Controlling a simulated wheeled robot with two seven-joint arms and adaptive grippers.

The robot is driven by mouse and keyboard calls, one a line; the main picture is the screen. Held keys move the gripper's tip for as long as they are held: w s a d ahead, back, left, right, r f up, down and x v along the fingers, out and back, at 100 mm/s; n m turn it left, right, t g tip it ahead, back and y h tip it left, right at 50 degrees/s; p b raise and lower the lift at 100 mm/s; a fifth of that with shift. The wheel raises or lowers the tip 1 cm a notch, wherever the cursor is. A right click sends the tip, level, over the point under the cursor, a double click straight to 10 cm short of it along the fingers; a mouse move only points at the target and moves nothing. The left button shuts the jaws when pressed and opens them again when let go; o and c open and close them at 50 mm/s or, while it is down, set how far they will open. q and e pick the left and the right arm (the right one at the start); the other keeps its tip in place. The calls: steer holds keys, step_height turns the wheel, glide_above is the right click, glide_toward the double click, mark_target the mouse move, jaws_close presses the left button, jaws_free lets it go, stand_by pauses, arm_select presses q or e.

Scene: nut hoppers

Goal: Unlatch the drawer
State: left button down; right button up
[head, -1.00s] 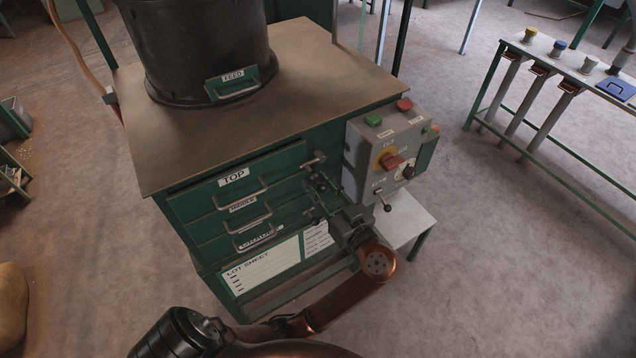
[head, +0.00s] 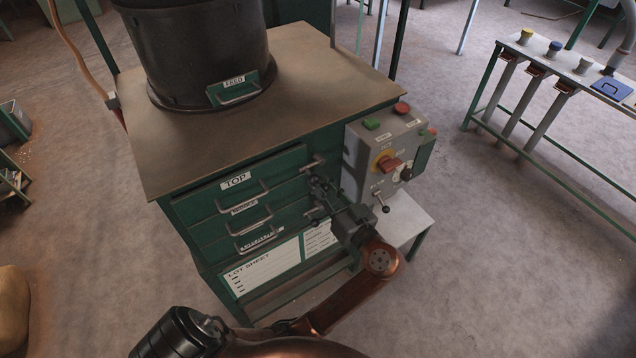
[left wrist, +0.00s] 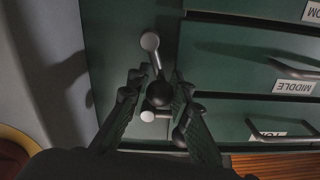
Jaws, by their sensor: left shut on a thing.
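The green drawer cabinet (head: 185,210) has drawers labelled TOP (head: 236,180), MIDDLE and a lower one; all look closed. Small latch levers are at the right edge of its front; the upper lever (head: 312,164) and a lower lever (head: 316,209) show in the head view. My left gripper (head: 321,186) is at these levers. In the left wrist view my left gripper (left wrist: 159,98) is shut around a dark round knob (left wrist: 158,93). Whether the held latch is turned I cannot tell. My right gripper is not in view.
A grey control box (head: 385,155) with buttons and a switch is close to the right of my gripper. A black feed bin (head: 205,50) stands on the cabinet top. A white ledge (head: 408,215) is below the box. A bench (head: 565,65) stands far right.

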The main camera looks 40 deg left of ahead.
arm_select(q)
steer(key=shift+w+d+m+p, duration=0.1)
steer(key=shift+w+m+p, duration=0.2)
steer(key=shift+m+p, duration=0.65)
steer(key=shift+w+d+m+p, duration=0.1)
steer(key=shift+w+m+p, duration=0.35)
steer(key=shift+m, duration=0.8)
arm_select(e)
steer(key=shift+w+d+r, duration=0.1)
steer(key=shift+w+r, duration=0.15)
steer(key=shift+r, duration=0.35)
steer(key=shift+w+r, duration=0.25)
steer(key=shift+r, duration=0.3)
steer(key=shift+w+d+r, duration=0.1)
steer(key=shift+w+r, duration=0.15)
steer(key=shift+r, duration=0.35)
arm_select(q)
steer(key=shift+s, duration=0.1)
steer(key=c, duration=1.7)
jaws_free()
steer(key=shift+d+r, duration=0.1)
steer(key=shift+c, duration=0.2)
